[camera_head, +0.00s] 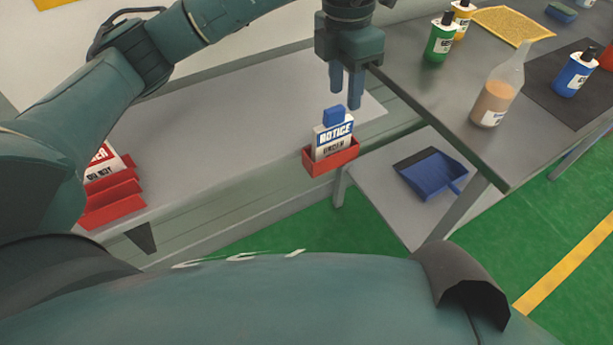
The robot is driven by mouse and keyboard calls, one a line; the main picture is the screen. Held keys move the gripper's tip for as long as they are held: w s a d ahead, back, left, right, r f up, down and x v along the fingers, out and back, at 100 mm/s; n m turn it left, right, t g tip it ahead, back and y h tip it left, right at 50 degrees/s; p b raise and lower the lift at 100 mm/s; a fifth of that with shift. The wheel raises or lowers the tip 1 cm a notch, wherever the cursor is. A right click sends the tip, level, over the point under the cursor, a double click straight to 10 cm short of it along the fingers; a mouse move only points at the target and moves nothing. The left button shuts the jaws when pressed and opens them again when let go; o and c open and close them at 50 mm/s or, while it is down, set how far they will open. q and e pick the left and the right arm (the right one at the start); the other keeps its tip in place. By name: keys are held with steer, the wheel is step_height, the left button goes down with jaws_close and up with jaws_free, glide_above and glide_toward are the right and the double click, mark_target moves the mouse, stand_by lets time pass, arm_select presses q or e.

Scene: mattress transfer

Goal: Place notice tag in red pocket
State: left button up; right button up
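The notice tag (334,136) is white with a blue band reading "NOTICE" and a blue grip block on top. It stands nearly upright in the small red pocket (331,160) at the front edge of the grey shelf; its lower part is hidden behind the pocket's front wall. My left gripper (346,98) points down just above and slightly right of the tag. Its two fingers are apart with nothing visible between them, clear of the blue block. My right gripper is not in view.
Another red holder (112,200) with a red-and-white tag stands at left, partly behind my arm. At right, a grey table (425,95) bears bottles, a yellow cloth (510,24) and a dark mat. A blue dustpan (430,174) lies on the lower shelf. The shelf middle is clear.

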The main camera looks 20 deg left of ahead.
arm_select(q)
steer(key=s+d+f+m+g+h, duration=0.1)
steer(key=s+d+f+g+h, duration=0.3)
steer(key=d, duration=0.4)
steer(key=s+d+r+n+h, duration=0.55)
steer(key=s+d+h, duration=0.35)
steer(key=h, duration=0.6)
steer(key=w+a+f+n+t+y, duration=0.3)
steer(key=w+a+f+n+t, duration=0.1)
steer(key=n+t, duration=0.8)
steer(key=w+a+f+n+t+y, duration=0.3)
steer(key=a+f+n+t+y, duration=0.15)
steer(key=n+t, duration=0.75)
steer(key=s+a+f+n+g+y, duration=0.4)
steer(key=s+f+n, duration=0.1)
steer(key=f, duration=0.5)
steer(key=s+a+f+n+g+y, duration=0.4)
steer(key=s+a+f+n, duration=0.1)
steer(key=f, duration=0.5)
steer(key=shift+s+a+n+g, duration=0.3)
steer(key=shift+s+n, duration=0.4)
steer(key=shift+n, duration=0.45)
steer(key=shift+y, duration=0.25)
